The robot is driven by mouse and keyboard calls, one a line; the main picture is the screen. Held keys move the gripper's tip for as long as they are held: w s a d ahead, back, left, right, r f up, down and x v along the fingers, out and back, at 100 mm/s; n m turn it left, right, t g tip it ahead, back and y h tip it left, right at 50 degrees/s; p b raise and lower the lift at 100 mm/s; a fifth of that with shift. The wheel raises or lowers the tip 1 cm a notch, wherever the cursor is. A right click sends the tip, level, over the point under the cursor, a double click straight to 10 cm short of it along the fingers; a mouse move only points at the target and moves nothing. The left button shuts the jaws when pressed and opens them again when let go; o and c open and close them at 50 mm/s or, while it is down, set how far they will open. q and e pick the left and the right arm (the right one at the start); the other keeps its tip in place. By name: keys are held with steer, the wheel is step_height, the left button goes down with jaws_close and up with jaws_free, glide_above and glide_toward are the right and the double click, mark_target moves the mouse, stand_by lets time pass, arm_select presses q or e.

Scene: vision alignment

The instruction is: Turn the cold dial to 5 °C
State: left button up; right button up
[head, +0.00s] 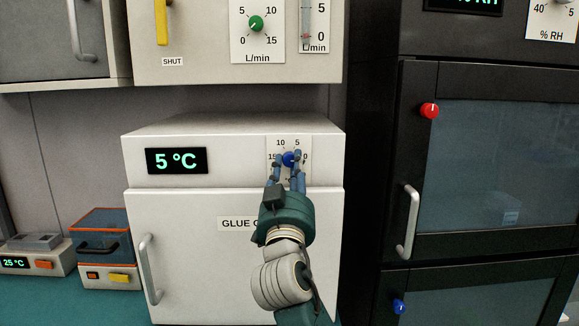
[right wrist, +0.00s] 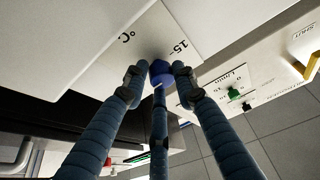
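The cold dial (head: 288,159) is a small blue knob on a white scale plate marked 15, 10, 5 and 0, on the upper panel of the white glue cooler (head: 190,230). The display (head: 176,161) on the same panel reads 5 °C. My right gripper (head: 288,157) is at the dial, its blue fingers closed around the knob. In the right wrist view, the blue dial (right wrist: 160,72) sits between the fingertips, which look in contact with it. The fingers and hand hide the dial's pointer and part of the scale. My left gripper is not in view.
A cabinet with a green knob (head: 256,23) and a yellow lever (head: 161,22) hangs above. A dark cabinet with a red knob (head: 429,110) stands at the right.

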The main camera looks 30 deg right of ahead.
steer(key=shift+r+n, duration=0.15)
steer(key=shift+n, duration=0.35)
steer(key=n+y+p, duration=0.1)
steer(key=n, duration=0.1)
steer(key=n+t+y+p, duration=0.1)
steer(key=n, duration=0.1)
steer(key=shift+s+r+t, duration=0.1)
steer(key=shift+r+t, duration=0.05)
steer(key=shift+t, duration=0.15)
steer(key=n+y+p, duration=0.2)
steer(key=n+p, duration=0.1)
steer(key=n, duration=0.1)
steer(key=n+y+p, duration=0.2)
steer(key=n+p, duration=0.1)
steer(key=n, duration=0.1)
steer(key=shift+s+d+r+n+t+y+p, duration=0.1)
steer(key=shift+d+r+n+t+y+p, duration=0.1)
steer(key=shift+n+t+y+p, duration=0.2)
steer(key=shift+f+n+y+p, duration=0.15)
steer(key=shift+n+y+p, duration=0.35)
steer(key=shift+n+p, duration=0.45)
steer(key=shift+f+n+p, duration=0.15)
steer(key=shift+n+p, duration=0.2)
steer(key=shift+n, duration=0.3)
steer(key=shift+f, duration=0.1)
steer(key=o, duration=1.1)
steer(key=shift+a, duration=0.1)
